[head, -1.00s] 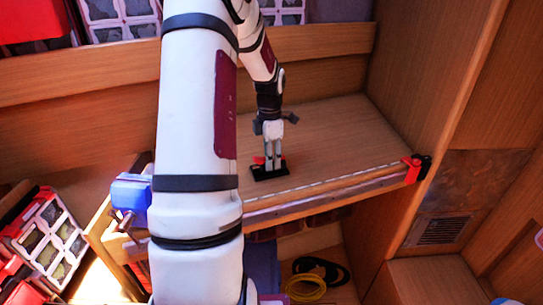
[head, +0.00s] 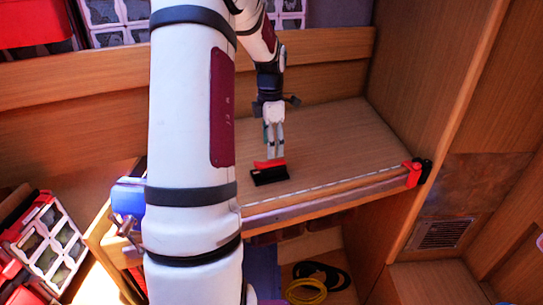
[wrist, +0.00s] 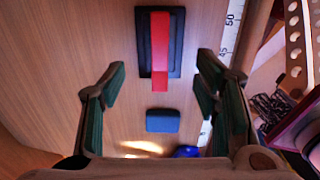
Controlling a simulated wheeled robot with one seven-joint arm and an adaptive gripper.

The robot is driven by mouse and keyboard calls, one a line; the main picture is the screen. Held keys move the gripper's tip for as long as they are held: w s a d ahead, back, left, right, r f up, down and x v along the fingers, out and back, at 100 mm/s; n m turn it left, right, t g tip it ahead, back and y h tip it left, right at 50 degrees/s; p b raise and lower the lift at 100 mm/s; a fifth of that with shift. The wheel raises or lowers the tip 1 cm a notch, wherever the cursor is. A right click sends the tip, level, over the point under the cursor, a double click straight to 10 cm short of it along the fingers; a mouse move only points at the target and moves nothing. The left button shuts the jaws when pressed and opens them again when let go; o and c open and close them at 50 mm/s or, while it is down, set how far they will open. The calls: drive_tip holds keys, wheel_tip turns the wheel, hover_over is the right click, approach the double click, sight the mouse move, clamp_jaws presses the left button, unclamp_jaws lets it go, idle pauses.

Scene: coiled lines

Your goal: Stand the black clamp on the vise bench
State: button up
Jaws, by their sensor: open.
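The black clamp (head: 270,178), a black piece with a red bar on it, stands on the wooden vise bench (head: 340,130) near its front edge. In the wrist view the clamp (wrist: 176,50) shows as a black rectangle with the red bar along its middle. My gripper (head: 275,157) points down just above and behind the clamp. In the wrist view its open, empty fingers (wrist: 162,80) are spread left and right, with the bar's near end between them in the picture. I cannot tell whether they touch it.
A blue vise (head: 130,195) sits at the bench's left end, partly behind my arm. A red and black piece (head: 415,172) is on the front edge at right. A blue block (wrist: 165,120) shows in the wrist view. Coiled lines (head: 310,285) lie below. The bench's right side is clear.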

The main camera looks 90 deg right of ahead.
drive_tip(key=shift+r, duration=2.8)
drive_tip(key=w+a+r+t+h, duration=0.1)
drive_tip(key=w+a+r, duration=0.2)
drive_tip(key=w+a, duration=0.5)
drive_tip(key=w+a+r+m, duration=0.1)
drive_tip(key=w+a+r, duration=0.25)
drive_tip(key=w, duration=0.85)
drive_tip(key=w+a+r+t+h, duration=0.1)
drive_tip(key=w+a+r, duration=0.2)
drive_tip(key=w+a, duration=0.5)
drive_tip(key=w+a+r+m+t+y, duration=0.1)
drive_tip(key=w+a, duration=0.2)
drive_tip(key=a, duration=0.9)
drive_tip(key=w+a+m+t, duration=0.1)
drive_tip(key=w+a, duration=0.2)
drive_tip(key=a, duration=0.9)
drive_tip(key=s+a+f+t+y, duration=0.1)
drive_tip(key=s+a, duration=0.3)
drive_tip(key=a, duration=0.3)
drive_tip(key=shift+a+f+m+t, duration=0.15)
drive_tip(key=shift+a+m+t, duration=0.15)
drive_tip(key=shift+a, duration=0.1)
